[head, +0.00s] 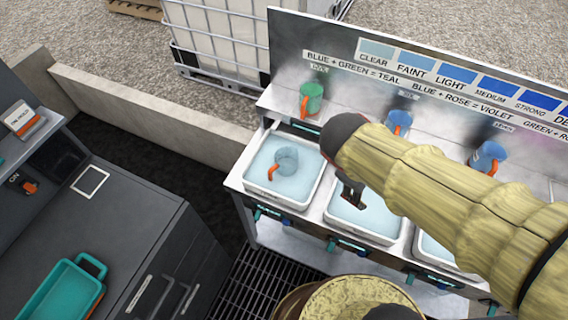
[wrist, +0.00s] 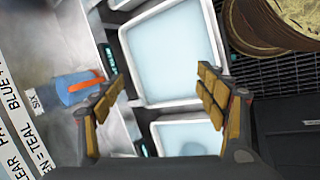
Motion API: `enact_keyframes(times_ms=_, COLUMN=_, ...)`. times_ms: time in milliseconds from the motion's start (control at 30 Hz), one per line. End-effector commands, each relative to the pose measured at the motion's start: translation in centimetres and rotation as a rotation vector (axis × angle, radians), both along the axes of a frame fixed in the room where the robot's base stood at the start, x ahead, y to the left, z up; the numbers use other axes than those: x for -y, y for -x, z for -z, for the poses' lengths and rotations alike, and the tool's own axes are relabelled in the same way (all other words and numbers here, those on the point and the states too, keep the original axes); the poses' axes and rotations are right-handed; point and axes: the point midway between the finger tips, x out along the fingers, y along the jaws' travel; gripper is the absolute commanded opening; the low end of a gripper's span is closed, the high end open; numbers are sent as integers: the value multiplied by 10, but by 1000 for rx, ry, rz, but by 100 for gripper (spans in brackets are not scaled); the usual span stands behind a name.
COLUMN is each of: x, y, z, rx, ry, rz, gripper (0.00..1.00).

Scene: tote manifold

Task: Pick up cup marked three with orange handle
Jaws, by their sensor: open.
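A pale blue cup (head: 284,162) with an orange handle sits in the liquid of the left white tray (head: 247,187). A green cup (head: 311,97), a blue cup (head: 399,122) and another blue cup (head: 489,157) stand on the shelf behind, each with an orange handle. I cannot read a three on any cup. A blue cup (wrist: 72,88) also shows at the left of the wrist view, beside a label. My gripper (wrist: 162,82) is open and empty, above the middle tray (head: 345,212). My arm partly hides that tray and the right one.
A sign board (head: 440,80) stands behind the shelf. A third tray (head: 432,252) is at the right. A dark cabinet with a teal tray (head: 60,292) is at the left. A low concrete wall (head: 150,112) and a caged white tank (head: 225,40) stand behind.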

Motion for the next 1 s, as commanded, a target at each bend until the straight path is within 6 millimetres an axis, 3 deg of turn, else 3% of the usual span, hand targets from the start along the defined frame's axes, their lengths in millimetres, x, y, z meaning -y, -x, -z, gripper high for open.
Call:
enact_keyframes(times_ms=267, x=-53, y=-42, z=29, rx=-121, ry=398, rz=-488, gripper=73)
enact_keyframes(times_ms=500, x=-126, y=-65, z=59, rx=-156, ry=746, rz=-917, gripper=73)
enact_keyframes(times_ms=700, x=-194, y=-65, z=89, rx=-137, ry=1008, rz=-1238, gripper=73)
enact_keyframes(times_ms=800, x=-218, y=-60, z=100, rx=-121, ry=1098, rz=-1346, gripper=73)
enact_keyframes(times_ms=1000, x=-238, y=-56, z=112, rx=-104, ry=1174, rz=-1435, gripper=73)
